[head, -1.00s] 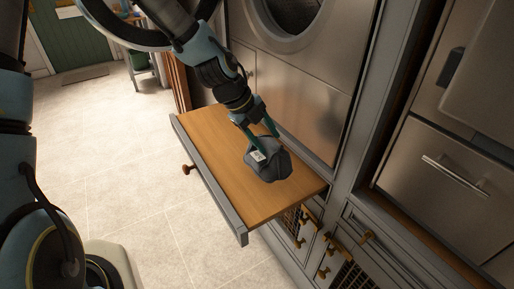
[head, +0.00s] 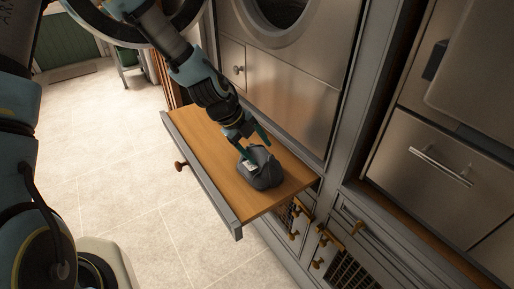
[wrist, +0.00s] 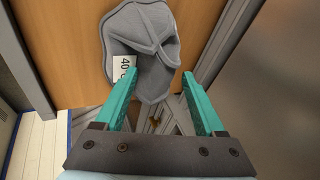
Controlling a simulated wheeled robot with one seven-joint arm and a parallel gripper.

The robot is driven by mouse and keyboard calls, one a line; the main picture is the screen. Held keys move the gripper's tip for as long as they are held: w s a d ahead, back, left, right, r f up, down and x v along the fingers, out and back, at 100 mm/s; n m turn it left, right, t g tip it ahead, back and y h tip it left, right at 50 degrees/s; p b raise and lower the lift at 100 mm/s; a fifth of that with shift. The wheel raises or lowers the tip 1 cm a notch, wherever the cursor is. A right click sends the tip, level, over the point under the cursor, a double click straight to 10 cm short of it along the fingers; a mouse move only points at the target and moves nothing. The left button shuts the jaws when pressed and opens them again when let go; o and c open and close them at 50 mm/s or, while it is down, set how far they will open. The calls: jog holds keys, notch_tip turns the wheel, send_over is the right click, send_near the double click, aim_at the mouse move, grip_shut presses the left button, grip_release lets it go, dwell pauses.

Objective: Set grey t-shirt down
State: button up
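The grey t-shirt (head: 263,172) is a crumpled dark grey bundle with a white tag. It rests on the wooden pull-out board (head: 205,150), towards its right end. In the wrist view the t-shirt (wrist: 150,35) lies just beyond my fingertips, its tag with printed digits by the left finger. My gripper (head: 254,145) is just above and behind the bundle. The teal fingers (wrist: 158,76) are spread apart and nothing is clamped between them. I cannot tell whether a fingertip still touches the cloth.
The board has a grey front edge and a round knob (head: 180,165). Its left part is bare. A steel-fronted machine with a round door (head: 277,12) stands behind it. Grey cabinets with brass handles (head: 357,228) are at the right. The tiled floor (head: 125,170) at the left is clear.

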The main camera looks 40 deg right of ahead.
jog(key=shift+o, duration=1)
jog(key=shift+r, duration=0.1)
jog(key=b+v, duration=0.1)
jog(key=v, duration=1.1)
